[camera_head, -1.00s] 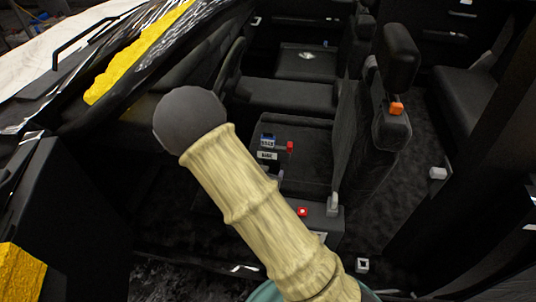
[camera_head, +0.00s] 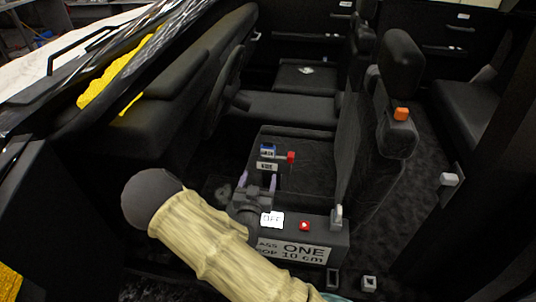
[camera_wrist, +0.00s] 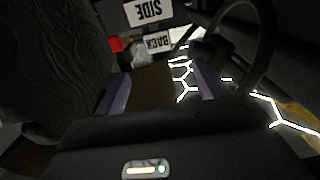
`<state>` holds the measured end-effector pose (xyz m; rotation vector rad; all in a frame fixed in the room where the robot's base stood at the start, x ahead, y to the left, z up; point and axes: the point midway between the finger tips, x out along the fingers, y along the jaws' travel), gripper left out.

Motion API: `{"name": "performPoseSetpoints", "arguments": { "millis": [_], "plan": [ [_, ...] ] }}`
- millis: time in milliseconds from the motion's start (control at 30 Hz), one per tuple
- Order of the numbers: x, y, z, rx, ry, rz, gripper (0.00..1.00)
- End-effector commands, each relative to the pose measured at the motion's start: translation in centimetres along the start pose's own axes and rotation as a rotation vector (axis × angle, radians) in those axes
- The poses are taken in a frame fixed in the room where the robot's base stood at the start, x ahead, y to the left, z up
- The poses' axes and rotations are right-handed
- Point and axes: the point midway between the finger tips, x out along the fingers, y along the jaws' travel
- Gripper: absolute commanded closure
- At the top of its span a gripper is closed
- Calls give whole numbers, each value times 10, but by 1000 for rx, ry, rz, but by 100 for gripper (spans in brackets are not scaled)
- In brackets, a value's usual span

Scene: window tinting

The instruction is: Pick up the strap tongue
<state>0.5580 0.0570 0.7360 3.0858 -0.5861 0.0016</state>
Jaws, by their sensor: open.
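My gripper (camera_head: 258,182) is open over the front edge of the near seat, its two purple-grey fingers pointing away from me. It also shows in the wrist view (camera_wrist: 160,85), with nothing clearly between the fingers. No part is plainly recognisable as the strap tongue. A small red piece (camera_head: 291,157) sits beside a small labelled block (camera_head: 267,151) on the seat, just beyond the fingertips; the red piece shows at upper left in the wrist view (camera_wrist: 115,45). Labels reading SIDE (camera_wrist: 149,11) and BACK (camera_wrist: 158,41) appear upside down there. I cannot tell whether the red piece belongs to the strap.
The seat back (camera_head: 362,150) with an orange piece (camera_head: 401,114) rises at right. A steering wheel (camera_head: 224,85) is at left.

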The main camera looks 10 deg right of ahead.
Motion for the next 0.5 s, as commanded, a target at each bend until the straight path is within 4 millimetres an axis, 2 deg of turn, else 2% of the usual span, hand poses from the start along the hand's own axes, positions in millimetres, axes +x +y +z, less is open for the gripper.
{"name": "performPoseSetpoints", "arguments": {
  "millis": [300, 500],
  "plan": [
    [58, 0, 1, 2, 2, 0, 27],
    [87, 0, 1, 0, 0, -1, 27]
  ]
}}
